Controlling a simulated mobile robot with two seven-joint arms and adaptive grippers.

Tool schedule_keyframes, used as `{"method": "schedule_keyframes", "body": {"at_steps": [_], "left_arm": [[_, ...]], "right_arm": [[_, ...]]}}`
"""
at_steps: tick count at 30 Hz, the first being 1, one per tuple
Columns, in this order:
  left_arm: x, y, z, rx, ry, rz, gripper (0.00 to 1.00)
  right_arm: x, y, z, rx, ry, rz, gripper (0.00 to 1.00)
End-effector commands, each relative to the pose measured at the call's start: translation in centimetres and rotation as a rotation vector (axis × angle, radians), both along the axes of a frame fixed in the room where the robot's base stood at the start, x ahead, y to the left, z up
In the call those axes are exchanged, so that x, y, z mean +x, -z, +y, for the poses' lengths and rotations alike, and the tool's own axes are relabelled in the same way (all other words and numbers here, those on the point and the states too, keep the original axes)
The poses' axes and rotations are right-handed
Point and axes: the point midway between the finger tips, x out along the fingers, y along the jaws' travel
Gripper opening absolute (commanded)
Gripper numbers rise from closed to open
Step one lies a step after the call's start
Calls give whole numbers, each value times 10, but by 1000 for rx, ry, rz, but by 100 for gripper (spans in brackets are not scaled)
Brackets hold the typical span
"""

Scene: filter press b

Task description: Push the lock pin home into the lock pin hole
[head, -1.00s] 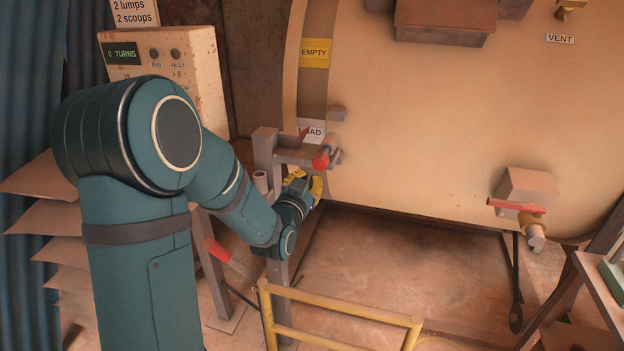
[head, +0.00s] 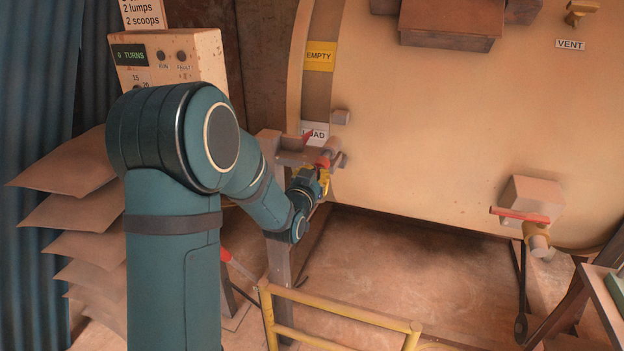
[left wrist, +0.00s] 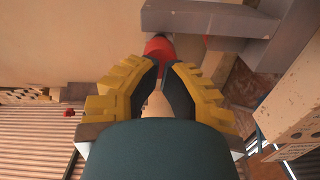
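The red-headed lock pin (head: 324,159) sits at a grey bracket (head: 291,152) on the drum's left rim, under the LOAD label. In the left wrist view its round red head (left wrist: 158,47) shows just beyond my fingertips, beside a grey bar. My left gripper (head: 326,180) is just below the red head, its yellow fingers pointing up toward it. In the left wrist view the gripper (left wrist: 166,68) has a gap between its dark pads, narrowing toward the tips. I see no clear grip on the pin. The lock pin hole cannot be made out. My right gripper is out of view.
The large cream drum (head: 430,120) fills the right side. A red-handled valve (head: 522,215) sticks out at its lower right. A yellow rail (head: 340,307) stands in front.

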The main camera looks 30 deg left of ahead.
Motion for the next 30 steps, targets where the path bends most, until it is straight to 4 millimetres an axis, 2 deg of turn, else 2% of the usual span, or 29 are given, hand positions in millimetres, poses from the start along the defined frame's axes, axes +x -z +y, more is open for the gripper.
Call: {"method": "schedule_keyframes", "body": {"at_steps": [4, 30], "left_arm": [[6, 0, 2, 1, 0, 1, 0], [16, 1, 3, 1, 1, -1, 0]], "right_arm": [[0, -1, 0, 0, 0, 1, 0], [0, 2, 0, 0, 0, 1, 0]]}}
